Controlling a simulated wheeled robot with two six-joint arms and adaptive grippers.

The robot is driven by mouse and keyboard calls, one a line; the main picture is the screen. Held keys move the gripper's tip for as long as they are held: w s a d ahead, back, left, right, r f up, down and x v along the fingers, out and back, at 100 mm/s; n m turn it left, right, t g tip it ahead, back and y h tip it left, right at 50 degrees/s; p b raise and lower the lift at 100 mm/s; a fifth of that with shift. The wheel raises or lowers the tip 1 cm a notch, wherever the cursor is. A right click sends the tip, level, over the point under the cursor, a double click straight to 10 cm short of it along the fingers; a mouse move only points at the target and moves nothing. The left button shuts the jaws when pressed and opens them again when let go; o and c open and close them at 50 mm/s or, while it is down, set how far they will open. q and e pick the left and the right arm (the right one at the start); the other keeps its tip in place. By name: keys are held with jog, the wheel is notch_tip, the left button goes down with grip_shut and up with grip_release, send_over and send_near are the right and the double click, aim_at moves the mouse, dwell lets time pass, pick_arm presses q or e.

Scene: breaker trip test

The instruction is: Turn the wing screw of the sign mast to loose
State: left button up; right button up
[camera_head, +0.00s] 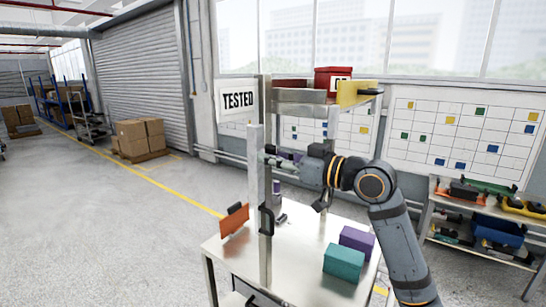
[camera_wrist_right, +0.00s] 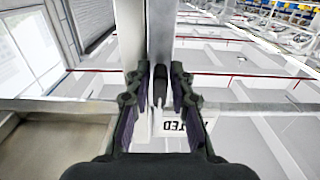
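The sign mast (camera_head: 254,165) is an upright metal post on the metal table, with a white TESTED sign (camera_head: 238,101) above. My right gripper (camera_head: 271,161) is level with the post's upper part, reaching in from the right. In the right wrist view, a dark knob that looks like the wing screw (camera_wrist_right: 160,78) stands in front of the post, between the two fingers (camera_wrist_right: 160,95). The fingers are apart, with a narrow gap on each side of it. The sign shows upside down beyond them. In the head view the screw is hidden. My left gripper is not in view.
The metal table (camera_head: 300,240) holds an orange plate (camera_head: 235,219), a teal box (camera_head: 343,262) and a purple box (camera_head: 356,240). A black handle (camera_head: 266,221) sits low at the post. A shelf (camera_head: 300,96) with a red box (camera_head: 331,78) stands above the gripper.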

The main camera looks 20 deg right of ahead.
jog(key=shift+o, duration=0.7)
jog(key=shift+r, duration=0.1)
jog(key=shift+r, duration=0.3)
notch_tip(320, 180, up, 9)
jog(key=shift+r, duration=0.15)
